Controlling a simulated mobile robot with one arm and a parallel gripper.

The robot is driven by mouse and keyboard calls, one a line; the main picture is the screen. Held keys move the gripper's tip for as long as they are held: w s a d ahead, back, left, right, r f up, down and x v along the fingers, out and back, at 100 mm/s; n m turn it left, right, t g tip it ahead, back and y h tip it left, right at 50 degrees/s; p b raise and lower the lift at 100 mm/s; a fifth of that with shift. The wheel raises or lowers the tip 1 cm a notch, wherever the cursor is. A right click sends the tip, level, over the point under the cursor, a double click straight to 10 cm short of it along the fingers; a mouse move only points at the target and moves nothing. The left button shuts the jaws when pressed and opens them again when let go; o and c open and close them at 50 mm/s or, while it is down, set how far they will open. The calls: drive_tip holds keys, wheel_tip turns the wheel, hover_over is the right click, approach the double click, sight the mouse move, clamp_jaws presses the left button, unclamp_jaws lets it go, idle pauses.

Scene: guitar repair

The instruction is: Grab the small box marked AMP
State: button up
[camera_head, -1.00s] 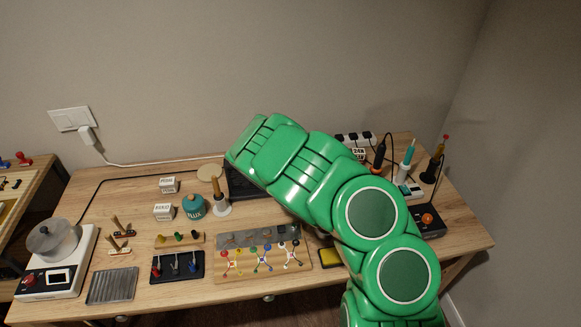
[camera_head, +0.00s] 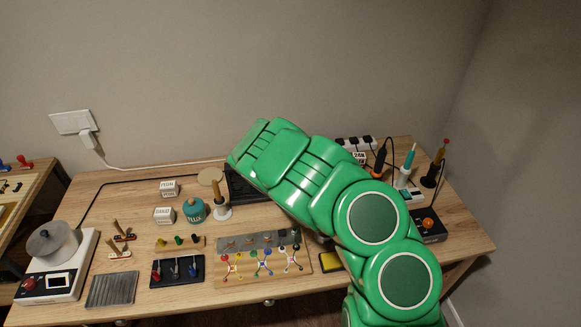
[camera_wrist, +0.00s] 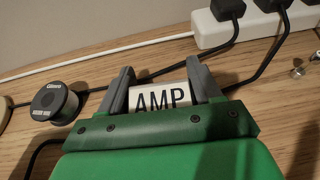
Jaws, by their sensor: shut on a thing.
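The small white box marked AMP (camera_wrist: 160,96) shows in the wrist view, with its black letters facing the camera. My gripper (camera_wrist: 158,82) has a grey finger on each side of the box and is shut on it. The lower part of the box is hidden behind the green gripper body. In the head view my green arm reaches over the back of the workbench and hides both gripper and box.

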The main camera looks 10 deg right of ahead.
wheel_tip(320, 180, up, 18)
idle(0.8)
